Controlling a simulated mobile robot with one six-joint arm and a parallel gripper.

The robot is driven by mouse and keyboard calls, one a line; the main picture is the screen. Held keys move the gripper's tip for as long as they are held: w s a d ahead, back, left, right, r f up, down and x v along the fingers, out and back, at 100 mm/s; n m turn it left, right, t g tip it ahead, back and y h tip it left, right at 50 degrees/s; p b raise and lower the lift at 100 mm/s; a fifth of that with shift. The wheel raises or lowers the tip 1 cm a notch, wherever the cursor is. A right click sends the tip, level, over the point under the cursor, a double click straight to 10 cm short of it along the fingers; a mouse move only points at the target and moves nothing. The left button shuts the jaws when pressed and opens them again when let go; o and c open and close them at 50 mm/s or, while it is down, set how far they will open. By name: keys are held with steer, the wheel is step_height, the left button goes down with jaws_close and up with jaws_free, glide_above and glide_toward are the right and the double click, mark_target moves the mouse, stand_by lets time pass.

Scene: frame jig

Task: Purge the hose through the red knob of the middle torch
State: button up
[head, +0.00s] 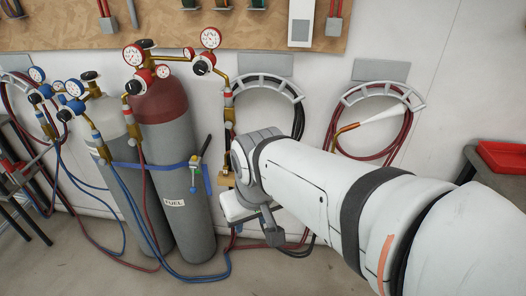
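A slim brass-coloured torch-like part with red bands (228,113) hangs on the wall right of the cylinders, beside a coiled dark hose on a grey hanger (272,82). Its lower end runs down behind my arm, and I cannot make out a red knob on it. My gripper (238,207) is low beside the grey fuel cylinder, seen from behind. My wrist hides most of its fingers and whatever is in front of them. I cannot tell whether it is open or holds anything. Another torch with a pale cone (384,114) hangs by a red hose to the right.
The fuel cylinder (181,200) and a paler cylinder (113,128) stand at left with gauges, blue straps and hoses. Red and blue hoses (190,275) lie on the floor. A red tray (502,156) is at far right. Dark racks stand at far left.

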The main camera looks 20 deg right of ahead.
steer(key=shift+o, duration=0.6)
steer(key=shift+d+f, duration=0.2)
steer(key=shift+f, duration=0.05)
steer(key=d+f+n+g+h+b, duration=0.1)
steer(key=d+f+n+g+h, duration=0.35)
steer(key=d, duration=0.25)
steer(key=d+f+n+g+h+b, duration=0.1)
steer(key=d+f+n+g+h, duration=0.2)
steer(key=d+f+h, duration=0.3)
steer(key=w+d+f+n+t+h+b, duration=0.2)
steer(key=w+d+f+n+t+h, duration=0.3)
steer(key=w+f+n+t+h, duration=0.5)
steer(key=w+d+r+n+g+y+p, duration=0.1)
steer(key=w+d+r+n+y, duration=0.1)
steer(key=d, duration=0.5)
steer(key=shift+w+d+n+y+p, duration=0.35)
steer(key=shift+w+d+n+y, duration=0.1)
steer(key=shift+w+n, duration=0.15)
steer(key=shift+r, duration=0.1)
